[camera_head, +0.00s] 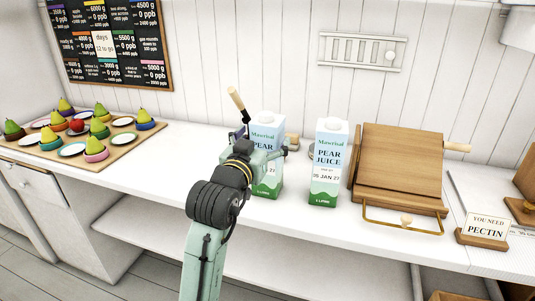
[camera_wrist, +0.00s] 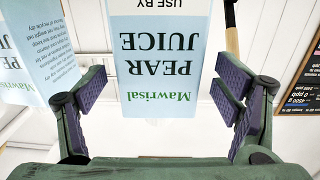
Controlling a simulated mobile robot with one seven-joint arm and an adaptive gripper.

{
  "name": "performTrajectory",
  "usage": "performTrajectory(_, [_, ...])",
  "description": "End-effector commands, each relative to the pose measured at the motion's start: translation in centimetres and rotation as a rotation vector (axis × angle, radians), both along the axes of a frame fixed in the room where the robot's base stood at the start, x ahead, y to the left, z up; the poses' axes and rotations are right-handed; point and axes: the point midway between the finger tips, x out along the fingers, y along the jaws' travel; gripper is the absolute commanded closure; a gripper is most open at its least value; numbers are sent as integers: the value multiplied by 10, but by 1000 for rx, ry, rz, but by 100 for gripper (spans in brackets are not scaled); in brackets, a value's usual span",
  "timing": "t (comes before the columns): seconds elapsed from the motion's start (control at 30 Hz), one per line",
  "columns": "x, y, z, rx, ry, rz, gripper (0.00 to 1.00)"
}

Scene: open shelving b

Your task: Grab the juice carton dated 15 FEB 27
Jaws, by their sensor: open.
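Two white, blue and green pear juice cartons stand upright on the counter. The right carton (camera_head: 328,160) shows a date that looks like 25 or 05 JAN 27. In the wrist view, which is upside down, my gripper (camera_wrist: 163,88) is open, with purple finger pads either side of a carton (camera_wrist: 157,50), apart from it. "USE BY" shows there, but the date is cut off. The other carton (camera_wrist: 35,50) is at the left of that view.
A wooden slanted stand (camera_head: 402,165) is right of the cartons. A sign reading "YOU NEED PECTIN" (camera_head: 485,230) stands further right. A wooden board (camera_head: 30,150) with pears and plates is at the left. A wooden handle (camera_head: 236,98) rises behind my gripper. A price board (camera_head: 108,40) hangs on the wall.

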Motion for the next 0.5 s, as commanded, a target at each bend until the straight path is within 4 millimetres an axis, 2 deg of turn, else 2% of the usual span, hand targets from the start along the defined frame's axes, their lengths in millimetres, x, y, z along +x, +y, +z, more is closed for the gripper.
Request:
performTrajectory(0.1, [18, -8, 2, 0, 2, -1, 17])
performTrajectory(0.2, [27, -11, 1, 0, 1, 0, 17])
performTrajectory(0.5, [31, -12, 0, 0, -1, 1, 18])
